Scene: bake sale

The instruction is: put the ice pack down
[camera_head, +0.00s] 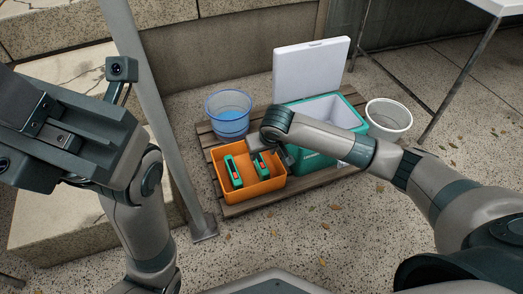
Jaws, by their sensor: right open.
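My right gripper (268,156) reaches in from the right over the orange bin (262,190). It is open, with its fingers low over the bin's back right part. Two green pieces with red and pale marks stand in the bin, the left one (233,171) clear of the gripper. The right one (262,165) is close under the fingers and partly covered. I cannot tell for sure which of them is the ice pack, or whether the fingers touch it. My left gripper (62,137) is large at the left; its finger opening cannot be made out.
A green cooler (318,167) with its white lid (309,70) raised stands right of the bin. A grey post (165,135) stands left. Stone steps lie behind it.

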